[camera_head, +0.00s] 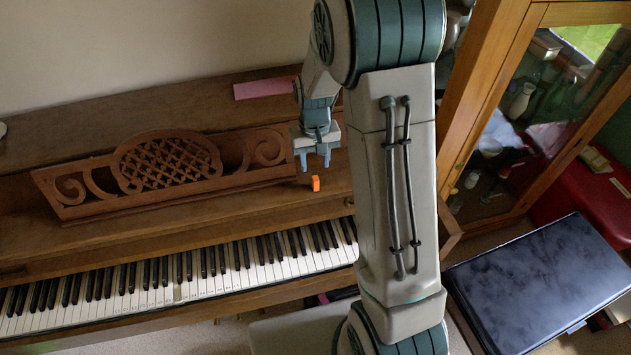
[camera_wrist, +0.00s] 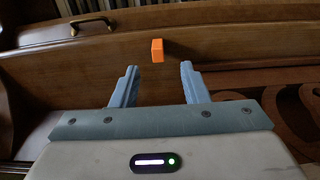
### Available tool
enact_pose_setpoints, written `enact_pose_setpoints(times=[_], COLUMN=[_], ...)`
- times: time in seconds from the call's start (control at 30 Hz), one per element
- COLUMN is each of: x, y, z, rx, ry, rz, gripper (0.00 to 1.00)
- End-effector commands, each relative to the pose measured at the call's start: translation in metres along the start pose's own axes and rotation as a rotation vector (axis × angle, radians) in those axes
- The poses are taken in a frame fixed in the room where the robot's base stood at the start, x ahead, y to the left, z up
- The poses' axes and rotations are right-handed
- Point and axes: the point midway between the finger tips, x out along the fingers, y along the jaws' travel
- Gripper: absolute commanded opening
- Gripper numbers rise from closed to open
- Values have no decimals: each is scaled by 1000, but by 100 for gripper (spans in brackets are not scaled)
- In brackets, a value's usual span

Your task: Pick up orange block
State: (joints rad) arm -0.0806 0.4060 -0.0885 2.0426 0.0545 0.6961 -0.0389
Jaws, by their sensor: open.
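The small orange block (camera_head: 315,183) sits on the brown wooden ledge of the piano (camera_head: 200,222), just right of the carved music stand. It also shows in the wrist view (camera_wrist: 157,50), beyond the fingertips and roughly centred between them. My gripper (camera_head: 315,160) is just above and close to the block in the head view. In the wrist view my gripper (camera_wrist: 157,68) has its two blue fingers spread apart with nothing between them. The block appears apart from both fingers.
The carved music stand (camera_head: 165,170) is close to the left of my gripper. A pink strip (camera_head: 264,88) lies on the piano top behind. The keyboard (camera_head: 180,275) is in front, below the ledge. A glass-fronted cabinet (camera_head: 480,95) and a dark-topped stool (camera_head: 540,285) are at right.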

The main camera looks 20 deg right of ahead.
Motion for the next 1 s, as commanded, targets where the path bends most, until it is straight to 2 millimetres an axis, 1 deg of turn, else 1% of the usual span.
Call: enact_pose_setpoints(times=[0.03, 0.1, 0.2, 0.47, 0.8, 1.0], x=[10, 20, 31, 44, 82, 88], y=[0, 0, 0, 1, 3, 3], z=[1, 1, 1, 0, -3, -4], rx=[0, 0, 0, 2, 0, 1], ry=[-5, -4, -3, -3, -2, 2], rz=[1, 0, 0, 0, 0, 0], gripper=[41, 41, 41, 41, 41, 41])
